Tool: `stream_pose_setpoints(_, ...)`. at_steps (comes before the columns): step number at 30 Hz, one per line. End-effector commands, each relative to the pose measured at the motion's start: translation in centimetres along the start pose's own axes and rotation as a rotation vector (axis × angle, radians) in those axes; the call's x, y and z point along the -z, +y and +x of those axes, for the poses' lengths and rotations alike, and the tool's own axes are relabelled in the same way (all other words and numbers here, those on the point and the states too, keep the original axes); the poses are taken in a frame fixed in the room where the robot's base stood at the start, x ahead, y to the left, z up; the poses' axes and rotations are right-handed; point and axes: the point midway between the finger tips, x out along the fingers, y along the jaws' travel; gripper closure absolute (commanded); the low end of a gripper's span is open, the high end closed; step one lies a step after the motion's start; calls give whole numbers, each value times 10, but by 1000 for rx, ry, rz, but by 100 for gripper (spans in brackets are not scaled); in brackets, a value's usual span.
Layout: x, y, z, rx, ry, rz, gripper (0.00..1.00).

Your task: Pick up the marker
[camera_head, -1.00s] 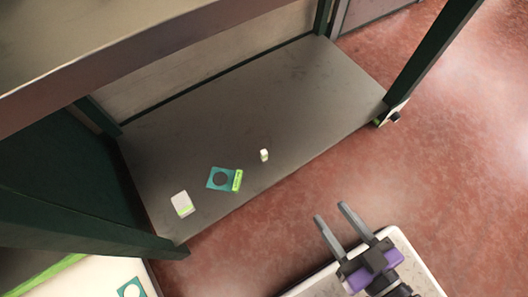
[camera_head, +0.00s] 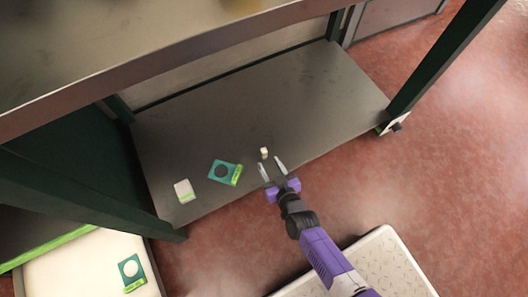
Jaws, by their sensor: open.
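A small whitish piece (camera_head: 264,153) stands on the grey lower shelf (camera_head: 315,100) near its front edge. It is the only thing here that could be the marker, but it is too small to be sure. My gripper (camera_head: 271,165) is open, its two grey fingers pointing at the shelf. The fingertips are just in front of the small piece, one to each side in the picture. I cannot tell whether they touch it. Nothing is held.
The upper shelf (camera_head: 170,60) overhangs behind. Dark green posts (camera_head: 445,60) stand at both sides. The shelf's right part is bare.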

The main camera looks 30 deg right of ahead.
Motion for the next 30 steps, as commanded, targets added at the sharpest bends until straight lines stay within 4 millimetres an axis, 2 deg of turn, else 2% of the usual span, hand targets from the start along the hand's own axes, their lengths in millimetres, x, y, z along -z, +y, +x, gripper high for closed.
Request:
stream_pose_setpoints(8,-1,2,29,-2,1,0,55)
stream_pose_setpoints(13,0,8,55,-4,3,1,55)
stream_pose_setpoints(18,2,6,69,-2,0,1,55)
stream_pose_setpoints(30,4,5,74,0,0,0,57)
